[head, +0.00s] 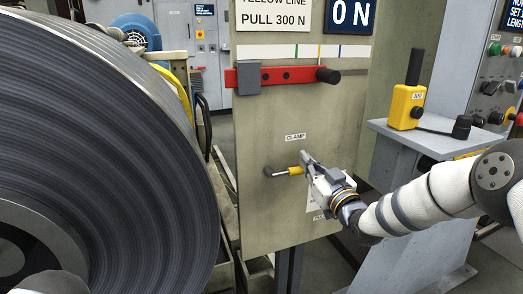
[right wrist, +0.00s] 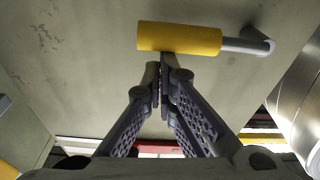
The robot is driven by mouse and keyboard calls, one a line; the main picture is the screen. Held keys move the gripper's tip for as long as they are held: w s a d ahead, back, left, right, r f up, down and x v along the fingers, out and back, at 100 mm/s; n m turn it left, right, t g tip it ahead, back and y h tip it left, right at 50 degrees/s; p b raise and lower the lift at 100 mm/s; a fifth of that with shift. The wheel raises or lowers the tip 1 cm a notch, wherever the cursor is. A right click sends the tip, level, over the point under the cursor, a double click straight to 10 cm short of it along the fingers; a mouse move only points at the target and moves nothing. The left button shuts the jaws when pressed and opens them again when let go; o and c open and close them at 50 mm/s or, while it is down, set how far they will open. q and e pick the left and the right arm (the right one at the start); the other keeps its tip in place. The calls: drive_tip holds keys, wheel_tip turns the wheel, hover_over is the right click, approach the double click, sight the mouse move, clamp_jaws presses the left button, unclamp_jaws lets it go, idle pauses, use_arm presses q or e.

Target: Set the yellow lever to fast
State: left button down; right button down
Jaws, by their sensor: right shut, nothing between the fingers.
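The yellow lever (head: 295,170) sticks out sideways from a dark pivot on the beige panel, under a label reading CLAMP. It has a steel rod and a yellow grip, which also shows in the right wrist view (right wrist: 180,38). My right gripper (head: 305,161) is shut and empty, with its fingertips at the grip's free end. In the right wrist view the closed fingertips (right wrist: 160,80) lie just below the grip; whether they touch it I cannot tell. A label (head: 317,216) under the gripper is partly hidden. My left gripper is out of view.
A large steel coil (head: 110,150) fills the left side. A red bar with a black knob (head: 290,75) sits higher on the panel. A yellow box with a black handle (head: 407,106) stands on a grey pedestal at right, near a button console (head: 495,85).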

idle(0.4)
